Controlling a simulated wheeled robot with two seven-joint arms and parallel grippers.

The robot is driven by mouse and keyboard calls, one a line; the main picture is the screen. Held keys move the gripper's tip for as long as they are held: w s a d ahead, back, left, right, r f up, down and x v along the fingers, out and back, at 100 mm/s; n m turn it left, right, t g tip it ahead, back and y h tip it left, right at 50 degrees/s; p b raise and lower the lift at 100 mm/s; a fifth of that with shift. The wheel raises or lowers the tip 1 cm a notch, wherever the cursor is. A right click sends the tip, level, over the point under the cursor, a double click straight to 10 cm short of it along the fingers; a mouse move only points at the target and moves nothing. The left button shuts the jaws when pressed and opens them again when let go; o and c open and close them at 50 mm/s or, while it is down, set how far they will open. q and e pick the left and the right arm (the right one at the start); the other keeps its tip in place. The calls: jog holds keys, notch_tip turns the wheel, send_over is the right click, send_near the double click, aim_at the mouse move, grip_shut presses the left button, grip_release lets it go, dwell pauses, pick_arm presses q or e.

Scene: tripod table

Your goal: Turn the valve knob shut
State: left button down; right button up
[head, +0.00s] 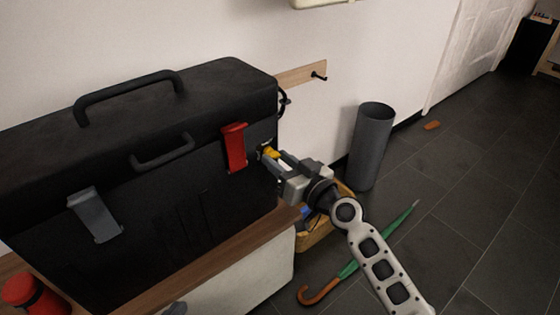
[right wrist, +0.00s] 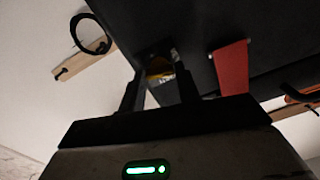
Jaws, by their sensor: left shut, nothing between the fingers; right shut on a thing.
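A small yellow piece, which looks like the valve knob (head: 270,151), is at the right end of a large black case (head: 120,215). My right gripper (head: 275,160) reaches it from the right, its fingers closed around it. In the right wrist view the yellow knob (right wrist: 159,68) shows between the fingertips of the right gripper (right wrist: 160,78), close against the dark case. The fingers hide much of the knob, and its turn angle cannot be read. My left gripper cannot be made out in the head view.
The case stands on a wooden-topped bench (head: 225,245), with a red latch (head: 234,148) near the knob. A red canister (head: 24,292) stands at front left. A grey bin (head: 371,147), a basket (head: 316,236) and a green umbrella (head: 388,238) are on the floor. A peg rail (head: 302,74) is behind.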

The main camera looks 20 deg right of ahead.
jog(key=m, duration=0.3)
jog(key=shift+m, duration=0.3)
jog(key=m, duration=0.2)
jog(key=shift+m, duration=0.4)
jog(key=m, duration=0.2)
jog(key=shift+m+p, duration=0.3)
jog(key=shift+p, duration=0.05)
jog(key=m, duration=0.3)
pick_arm(q)
jog(key=shift+s+a+f+g+p, duration=0.2)
jog(key=shift+f+g+p, duration=0.1)
jog(key=shift+f, duration=0.25)
pick_arm(e)
jog(key=shift+m, duration=1.4)
jog(key=o, duration=1)
pick_arm(q)
jog(key=shift+r, duration=0.15)
